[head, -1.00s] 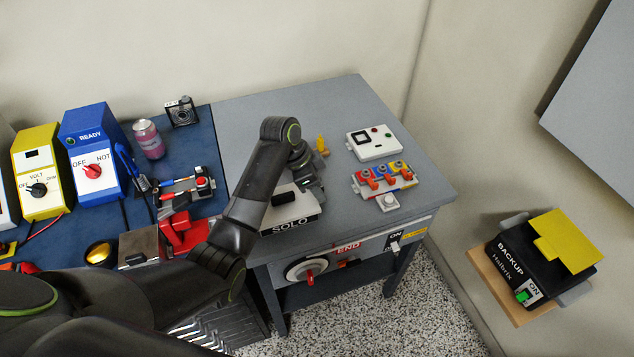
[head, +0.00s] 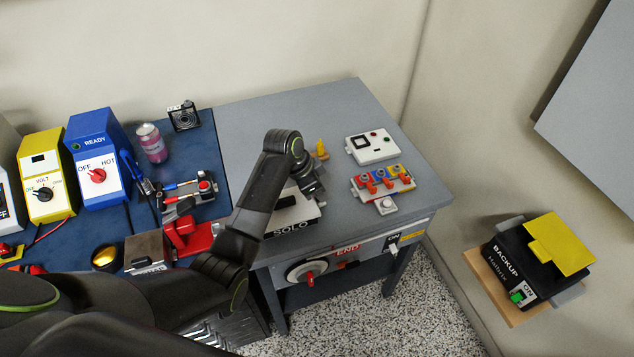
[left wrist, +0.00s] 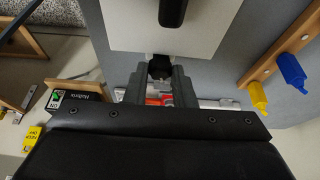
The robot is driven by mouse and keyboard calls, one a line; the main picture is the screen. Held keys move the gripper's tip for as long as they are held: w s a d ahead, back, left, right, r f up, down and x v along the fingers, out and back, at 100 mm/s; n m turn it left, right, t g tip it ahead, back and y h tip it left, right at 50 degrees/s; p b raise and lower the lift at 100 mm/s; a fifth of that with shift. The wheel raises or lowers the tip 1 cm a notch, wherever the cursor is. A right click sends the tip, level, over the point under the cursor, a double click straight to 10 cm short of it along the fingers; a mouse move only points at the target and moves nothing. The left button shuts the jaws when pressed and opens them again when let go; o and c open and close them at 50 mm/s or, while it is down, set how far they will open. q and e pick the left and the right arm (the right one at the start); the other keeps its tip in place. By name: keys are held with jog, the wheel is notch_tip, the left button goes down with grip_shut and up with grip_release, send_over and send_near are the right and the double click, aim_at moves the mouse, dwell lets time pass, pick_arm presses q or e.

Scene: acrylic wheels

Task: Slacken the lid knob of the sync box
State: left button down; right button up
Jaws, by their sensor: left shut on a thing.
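The box I take for the sync box is the white one marked SOLO (head: 290,228), partly hidden behind my left arm near the bench's front edge. No label reading "sync" is legible. In the left wrist view its pale lid (left wrist: 205,40) shows at the top with a black bar handle (left wrist: 172,12). A small black knob (left wrist: 160,67) sits at the lid's near edge. My left gripper (left wrist: 160,80) is shut on this knob, its fingers on either side of it. In the head view my left gripper (head: 315,187) is beside the box, its fingertips hard to make out. My right gripper is not in view.
A white panel (head: 373,147) and a block with coloured levers (head: 383,183) stand to the right. Yellow (left wrist: 257,97) and blue (left wrist: 291,72) pegs on wood are close by. Grey bench top (head: 245,125) behind is clear. A BACKUP box (head: 510,262) is far right.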

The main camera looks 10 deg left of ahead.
pick_arm(q)
jog(key=shift+r+n+p, duration=0.25)
jog(key=shift+n+p, duration=0.55)
jog(key=shift+f+n+t+y+p, duration=0.2)
jog(key=shift+n+t+y+p, duration=0.1)
jog(key=shift+n+t, duration=0.1)
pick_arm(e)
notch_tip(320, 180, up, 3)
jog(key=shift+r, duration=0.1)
pick_arm(q)
jog(key=c, duration=1.2)
grip_release()
jog(key=v, duration=1.7)
jog(key=shift+r+b, duration=0.2)
jog(key=shift+b, duration=0.1)
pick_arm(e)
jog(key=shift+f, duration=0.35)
